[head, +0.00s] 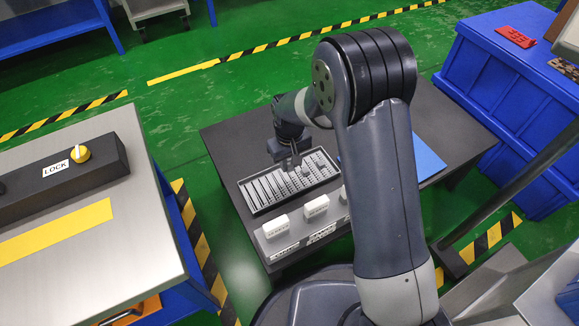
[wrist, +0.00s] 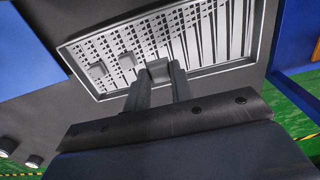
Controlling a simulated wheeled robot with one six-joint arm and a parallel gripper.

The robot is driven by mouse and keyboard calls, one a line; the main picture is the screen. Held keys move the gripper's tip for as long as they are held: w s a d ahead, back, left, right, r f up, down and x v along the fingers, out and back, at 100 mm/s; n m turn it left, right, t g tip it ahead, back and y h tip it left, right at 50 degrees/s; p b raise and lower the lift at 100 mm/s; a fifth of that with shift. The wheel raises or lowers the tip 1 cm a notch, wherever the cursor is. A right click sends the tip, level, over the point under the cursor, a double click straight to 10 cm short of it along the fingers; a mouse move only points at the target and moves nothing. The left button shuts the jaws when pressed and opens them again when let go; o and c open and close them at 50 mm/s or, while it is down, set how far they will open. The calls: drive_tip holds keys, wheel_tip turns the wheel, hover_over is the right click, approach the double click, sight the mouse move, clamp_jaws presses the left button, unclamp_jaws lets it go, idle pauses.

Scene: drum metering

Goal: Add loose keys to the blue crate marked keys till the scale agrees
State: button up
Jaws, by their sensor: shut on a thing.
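My gripper (head: 289,166) is over a grey ribbed tray (head: 262,209) on the dark table, its jaws pointing down. In the wrist view the gripper (wrist: 160,84) is shut on a small grey block (wrist: 158,69), which looks like a loose key. The tray (wrist: 262,62) lies just beneath it; I cannot tell whether the block touches it. Two similar grey keys, one left (wrist: 97,70) and one nearer (wrist: 127,61), lie on the tray's perforated part. A large blue crate (head: 495,90) stands at the right; no keys marking is readable. I cannot pick out the scale.
White blocks (head: 276,226) stand on a labelled grey strip before the tray. A steel bench (head: 75,270) with a yellow knob marked LOCK (head: 80,154) is at left. A red item (head: 515,37) sits on the crate.

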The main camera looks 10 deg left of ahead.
sight(291, 166)
drive_tip(key=r, duration=0.2)
drive_tip(key=r+p, duration=0.1)
drive_tip(key=r, duration=0.1)
drive_tip(key=shift+s+d, duration=0.1)
drive_tip(key=shift+d, duration=0.1)
drive_tip(key=s+d+r+p, duration=0.6)
drive_tip(key=s+d, duration=0.9)
drive_tip(key=d, duration=1.3)
drive_tip(key=s+d+r+p, duration=0.6)
drive_tip(key=s+d, duration=0.9)
drive_tip(key=d, duration=1.3)
drive_tip(key=s+d+r+p, duration=0.7)
drive_tip(key=s+d, duration=0.8)
drive_tip(key=d, duration=1.3)
drive_tip(key=shift+d+p, duration=0.15)
drive_tip(key=shift+p, duration=1.05)
drive_tip(key=shift+f+b, duration=4.1)
drive_tip(key=shift+f, duration=2.55)
